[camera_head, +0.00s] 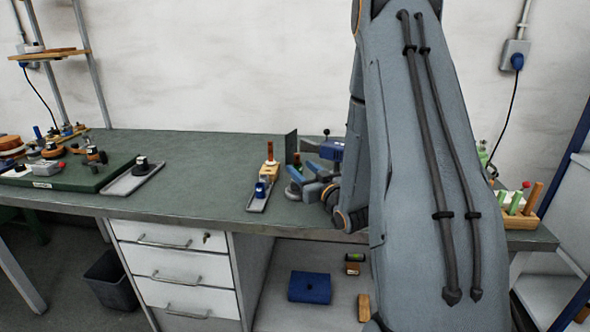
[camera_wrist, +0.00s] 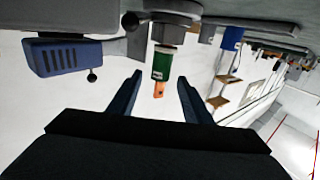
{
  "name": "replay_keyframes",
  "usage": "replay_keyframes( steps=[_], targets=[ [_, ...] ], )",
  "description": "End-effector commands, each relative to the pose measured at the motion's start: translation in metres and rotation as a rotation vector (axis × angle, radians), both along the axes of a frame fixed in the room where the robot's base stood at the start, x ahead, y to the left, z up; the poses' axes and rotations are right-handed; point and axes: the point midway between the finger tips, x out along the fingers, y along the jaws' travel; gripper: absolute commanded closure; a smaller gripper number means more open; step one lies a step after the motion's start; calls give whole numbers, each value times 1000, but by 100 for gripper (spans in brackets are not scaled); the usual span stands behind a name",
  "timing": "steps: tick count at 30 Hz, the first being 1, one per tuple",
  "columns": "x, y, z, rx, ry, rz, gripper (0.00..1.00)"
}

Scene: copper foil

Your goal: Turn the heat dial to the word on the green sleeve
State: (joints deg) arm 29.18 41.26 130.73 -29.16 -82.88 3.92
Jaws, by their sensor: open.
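My gripper (camera_head: 308,186) is open over the bench, right of its middle, partly hidden behind my arm. The wrist view is upside down. There, the open fingers (camera_wrist: 159,84) point at a green sleeve (camera_wrist: 162,62) on an upright piece with a grey hex-shaped base and a copper-orange end. The sleeve shows in the gap between the fingers; I cannot tell how far beyond them it is. No word on it is legible. Black knobs, one on a grey tray (camera_head: 118,184), show at left; I cannot tell which is the heat dial.
A blue-sleeved piece (camera_head: 262,188) stands on a narrow tray left of my gripper. A blue vented box (camera_wrist: 70,56) with black ball knobs is near the green sleeve. A green board (camera_head: 88,182) with several parts lies far left. The bench (camera_head: 205,170) is bare between.

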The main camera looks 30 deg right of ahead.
Motion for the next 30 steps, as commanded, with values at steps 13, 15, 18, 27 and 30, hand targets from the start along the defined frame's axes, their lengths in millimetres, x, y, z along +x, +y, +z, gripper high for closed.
replay_keyframes(
  steps=[13, 15, 18, 27, 30],
  targets=[
    [51, 1, -1, -1, -3, 1, 55],
    [61, 2, -2, -1, -3, 2, 55],
    [71, 2, -2, -1, -3, 2, 55],
    [75, 1, -4, 0, -2, 0, 55],
    [75, 1, -4, 0, -2, 0, 72]
  ],
)
